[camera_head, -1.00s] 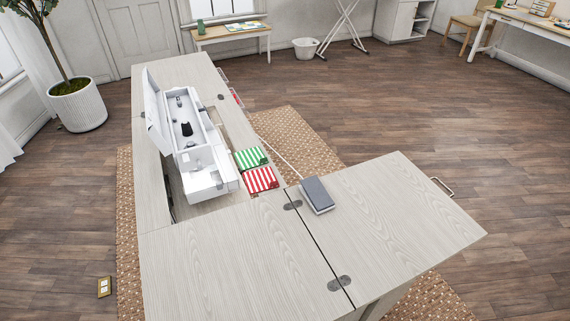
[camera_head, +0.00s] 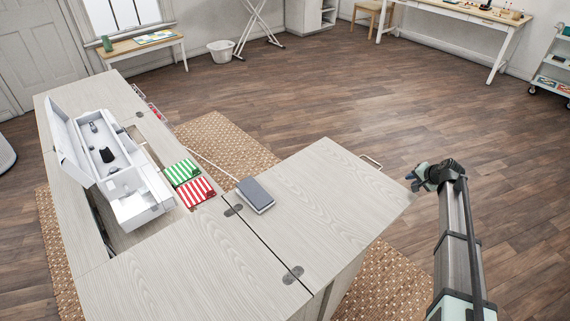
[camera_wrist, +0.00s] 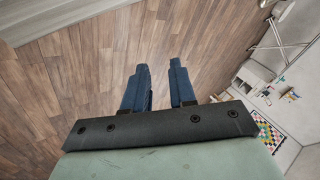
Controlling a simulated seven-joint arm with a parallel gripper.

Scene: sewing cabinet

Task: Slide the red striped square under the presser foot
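The red striped square (camera_head: 197,192) lies flat on the cabinet top, just right of the white sewing machine (camera_head: 105,160). A green striped square (camera_head: 181,172) lies directly behind it. The machine has its lid raised. Its presser foot is too small to make out. My gripper (camera_head: 420,178) is at the right, past the right edge of the cabinet and well away from the squares. In the wrist view my gripper (camera_wrist: 160,75) has its two blue fingers apart, with only wooden floor between them.
The cabinet's right leaf (camera_head: 310,195) lies between my gripper and the squares. A handle (camera_head: 371,161) sticks out at the far side. Open floor lies behind.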

